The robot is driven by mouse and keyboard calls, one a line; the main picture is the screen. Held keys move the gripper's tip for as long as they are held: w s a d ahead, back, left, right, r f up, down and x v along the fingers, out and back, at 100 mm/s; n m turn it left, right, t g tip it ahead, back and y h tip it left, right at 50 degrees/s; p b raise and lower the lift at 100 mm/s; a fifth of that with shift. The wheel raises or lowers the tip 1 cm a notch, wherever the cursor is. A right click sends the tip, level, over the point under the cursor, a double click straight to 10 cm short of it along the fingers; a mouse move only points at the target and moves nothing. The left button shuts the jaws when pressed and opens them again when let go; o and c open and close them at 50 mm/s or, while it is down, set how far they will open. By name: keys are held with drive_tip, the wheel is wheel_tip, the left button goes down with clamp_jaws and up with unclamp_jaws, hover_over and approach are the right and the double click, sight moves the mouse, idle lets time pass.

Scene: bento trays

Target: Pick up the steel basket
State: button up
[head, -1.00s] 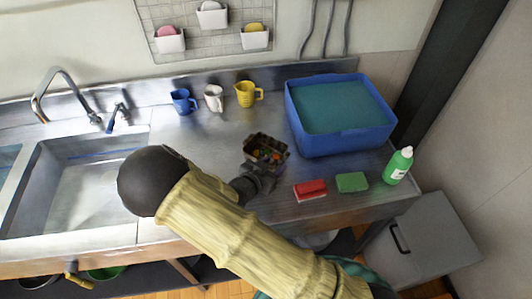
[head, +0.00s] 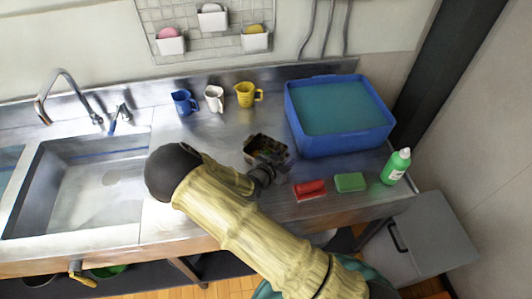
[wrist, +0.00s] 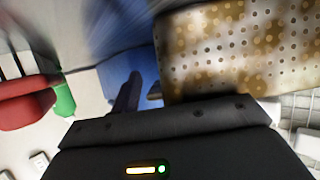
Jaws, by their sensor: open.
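The steel basket (head: 252,143) is a small dark open box with coloured bits inside, standing on the steel counter in the head view. In the wrist view its perforated, brown-stained wall (wrist: 235,50) fills the upper right, very close. My gripper (head: 268,166) is at the basket's front right side in the head view and covers part of it. In the wrist view a dark finger of my gripper (wrist: 135,92) stands beside the basket's wall. The gripper is open. I cannot tell whether a finger touches the basket.
A blue tub (head: 343,142) stands behind. Blue, white and yellow jugs (head: 246,95) line the back. The sink (head: 85,195) is at left.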

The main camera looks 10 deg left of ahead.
drive_tip(key=shift+c, duration=0.5)
clamp_jaws()
drive_tip(key=shift+r, duration=0.15)
wheel_tip(320, 180, up, 10)
drive_tip(key=shift+f+b, duration=0.15)
drive_tip(key=shift+b, duration=0.35)
idle(0.5)
